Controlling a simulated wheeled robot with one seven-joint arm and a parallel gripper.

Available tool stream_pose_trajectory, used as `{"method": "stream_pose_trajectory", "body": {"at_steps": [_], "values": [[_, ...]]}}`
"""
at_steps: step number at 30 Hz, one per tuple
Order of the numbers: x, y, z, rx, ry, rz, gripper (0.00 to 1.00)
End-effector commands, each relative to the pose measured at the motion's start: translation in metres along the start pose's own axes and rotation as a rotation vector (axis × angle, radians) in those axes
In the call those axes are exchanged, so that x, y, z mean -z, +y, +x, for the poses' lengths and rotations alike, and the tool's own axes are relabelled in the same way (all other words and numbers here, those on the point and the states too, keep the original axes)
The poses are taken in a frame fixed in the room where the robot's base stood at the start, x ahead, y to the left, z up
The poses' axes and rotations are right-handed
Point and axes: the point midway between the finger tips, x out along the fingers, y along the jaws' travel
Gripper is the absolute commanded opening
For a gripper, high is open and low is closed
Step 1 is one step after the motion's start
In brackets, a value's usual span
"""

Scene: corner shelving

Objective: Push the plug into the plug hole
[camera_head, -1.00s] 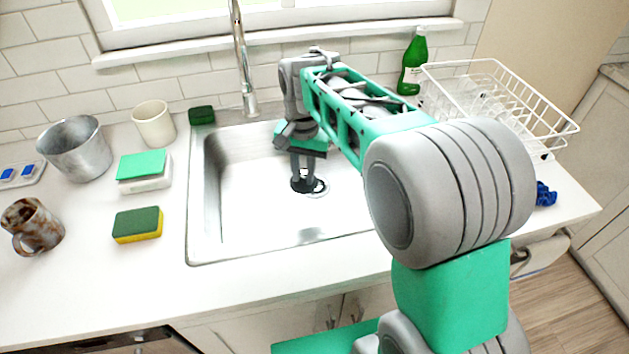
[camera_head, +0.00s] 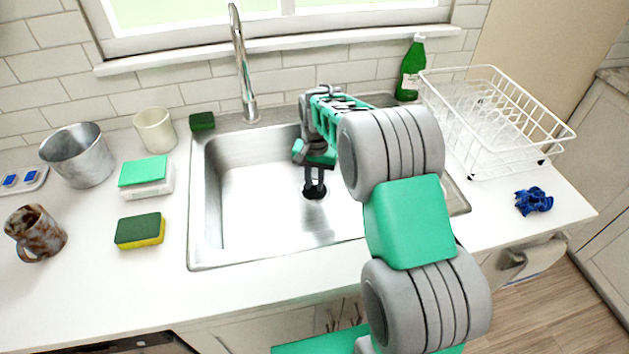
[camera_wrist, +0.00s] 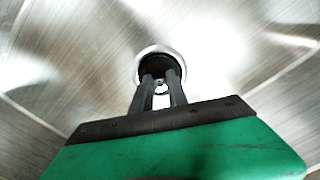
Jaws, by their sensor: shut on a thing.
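The black plug (camera_head: 314,193) is at the bottom of the steel sink, over the spot of the plug hole. My gripper (camera_head: 315,184) points down at it, with its fingers shut on the plug's small top part. In the wrist view, my gripper (camera_wrist: 161,84) holds the dark plug (camera_wrist: 157,66) between its fingertips. The pale metal rim of the plug hole (camera_wrist: 147,51) shows around the plug's far side. The hole itself is hidden under the plug. I cannot tell how deep the plug sits.
The sink (camera_head: 230,215) has free floor around my gripper. The tap (camera_head: 245,75) rises behind it. A green bottle (camera_head: 411,72) and a white dish rack (camera_head: 500,165) stand to the right. Sponges, cups and a metal bucket (camera_head: 85,165) are on the left counter.

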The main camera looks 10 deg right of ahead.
Motion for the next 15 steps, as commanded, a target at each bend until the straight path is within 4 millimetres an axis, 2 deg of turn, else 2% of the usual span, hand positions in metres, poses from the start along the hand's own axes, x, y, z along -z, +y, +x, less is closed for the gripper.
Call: {"method": "stream_pose_trajectory", "body": {"at_steps": [4,5,12,15], "values": [[-0.0003,0.0002,0.0046,-0.001,-0.001,0.0,0.0],[-0.0003,0.0002,0.0034,0.0,-0.001,0.0,0.22],[-0.0005,0.0004,0.0033,-0.001,-0.001,0.001,0.41],[-0.0005,0.0004,0.0033,-0.001,-0.001,0.001,0.41]]}}
